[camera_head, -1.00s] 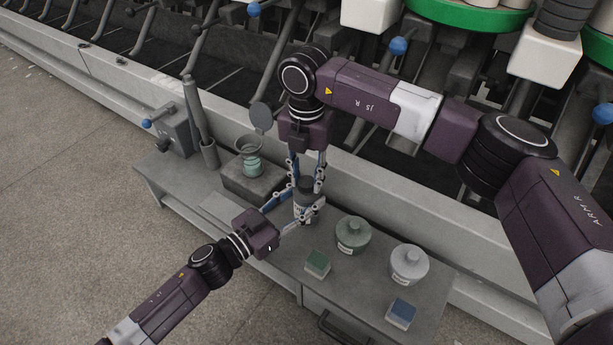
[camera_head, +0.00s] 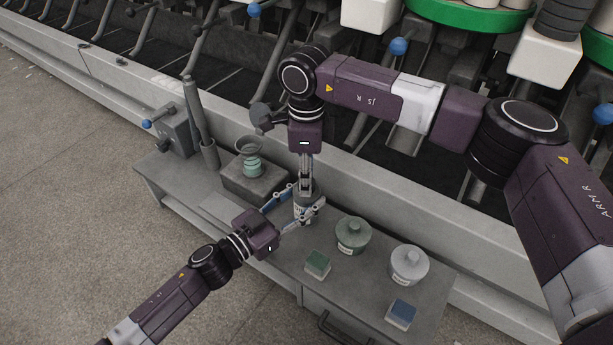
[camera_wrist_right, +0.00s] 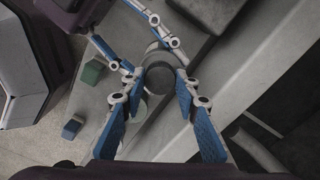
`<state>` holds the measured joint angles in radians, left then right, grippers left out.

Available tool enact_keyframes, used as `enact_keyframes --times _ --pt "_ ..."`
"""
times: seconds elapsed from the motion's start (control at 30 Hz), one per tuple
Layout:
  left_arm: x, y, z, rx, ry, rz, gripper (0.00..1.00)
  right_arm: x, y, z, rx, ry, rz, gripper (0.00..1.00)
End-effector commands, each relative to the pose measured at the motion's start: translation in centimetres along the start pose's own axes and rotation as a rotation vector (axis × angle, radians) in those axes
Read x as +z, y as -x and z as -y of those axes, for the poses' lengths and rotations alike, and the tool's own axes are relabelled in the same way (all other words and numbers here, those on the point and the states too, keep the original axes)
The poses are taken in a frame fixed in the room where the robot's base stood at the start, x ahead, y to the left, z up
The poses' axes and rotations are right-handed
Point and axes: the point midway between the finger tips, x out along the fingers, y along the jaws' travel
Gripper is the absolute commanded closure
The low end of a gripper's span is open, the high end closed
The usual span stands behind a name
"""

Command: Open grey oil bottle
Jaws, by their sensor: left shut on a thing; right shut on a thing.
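The grey oil bottle (camera_head: 299,213) stands upright on the bench, partly hidden by my fingers. My left gripper (camera_head: 305,198) is shut around its body from the front left. My right gripper (camera_head: 305,184) points down from above and is shut on the bottle's dark grey cap. In the right wrist view, the round cap (camera_wrist_right: 159,80) sits between the right gripper's fingertips (camera_wrist_right: 159,77), with the left gripper's fingers reaching in from the upper left. I cannot tell whether the cap has come loose.
A green box (camera_head: 317,263) and a blue box (camera_head: 401,313) sit in front. A green funnel-topped vessel (camera_head: 251,165) stands at the left. The winder is behind.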

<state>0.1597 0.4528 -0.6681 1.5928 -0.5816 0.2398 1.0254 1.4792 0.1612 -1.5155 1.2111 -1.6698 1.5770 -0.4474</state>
Motion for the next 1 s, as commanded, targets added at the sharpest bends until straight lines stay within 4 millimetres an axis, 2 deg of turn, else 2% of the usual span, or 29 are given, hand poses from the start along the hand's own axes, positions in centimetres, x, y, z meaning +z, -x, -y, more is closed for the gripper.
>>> enact_keyframes --times 0.8,1.0 --pt "0.06 0.01 -0.04 0.0 0.001 0.001 1.0 -0.04 0.12 0.02 -0.001 1.519 -0.001 1.0" --pt "0.06 0.01 -0.03 0.0 0.001 0.001 1.0 -0.02 0.14 0.01 -0.001 1.798 0.0 1.0"
